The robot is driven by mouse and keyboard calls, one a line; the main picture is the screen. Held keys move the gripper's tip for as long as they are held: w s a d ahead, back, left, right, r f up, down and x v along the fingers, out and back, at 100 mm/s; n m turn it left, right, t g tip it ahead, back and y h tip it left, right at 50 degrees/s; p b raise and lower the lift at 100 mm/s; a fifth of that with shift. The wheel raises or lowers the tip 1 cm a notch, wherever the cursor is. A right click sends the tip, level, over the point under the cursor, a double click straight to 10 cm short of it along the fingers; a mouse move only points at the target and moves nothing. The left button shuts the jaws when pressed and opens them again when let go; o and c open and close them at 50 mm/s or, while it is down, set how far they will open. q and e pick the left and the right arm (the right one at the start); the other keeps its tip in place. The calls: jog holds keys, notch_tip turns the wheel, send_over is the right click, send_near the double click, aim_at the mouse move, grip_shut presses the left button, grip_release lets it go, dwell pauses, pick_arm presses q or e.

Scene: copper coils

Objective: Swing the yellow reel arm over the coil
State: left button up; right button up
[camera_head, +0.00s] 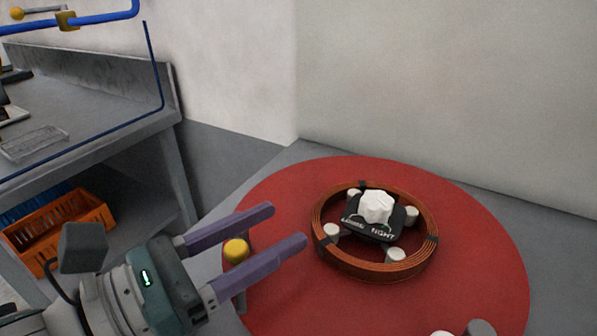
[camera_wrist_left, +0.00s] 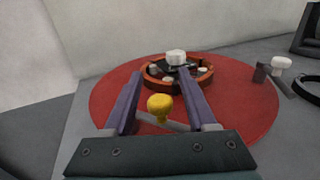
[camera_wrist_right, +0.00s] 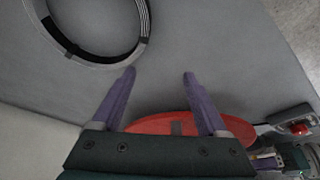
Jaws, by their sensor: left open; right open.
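A yellow knob (camera_head: 236,250) on a grey bar sits at the left edge of the red disc (camera_head: 290,190). My left gripper (camera_head: 287,225) is open, with its purple fingers on either side of the knob; I cannot tell whether they touch it. In the left wrist view, the knob (camera_wrist_left: 160,104) shows between the fingers, nearer their bases than their tips. The copper coil (camera_head: 372,269) lies on the disc, around a black hub with a white knob (camera_head: 376,206) and several white pegs. My right gripper (camera_wrist_right: 159,73) is open and empty, over a grey surface.
A grey bench (camera_head: 75,95) with an orange crate (camera_head: 75,225) below stands at the left. A blue tube frame (camera_head: 105,18) is at upper left. In the right wrist view, a dark banded ring (camera_wrist_right: 143,25) lies at upper left and a red-button box (camera_wrist_right: 300,128) at right.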

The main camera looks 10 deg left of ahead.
pick_arm(q)
jog(key=shift+c, duration=0.3)
grip_shut()
dwell(1.0)
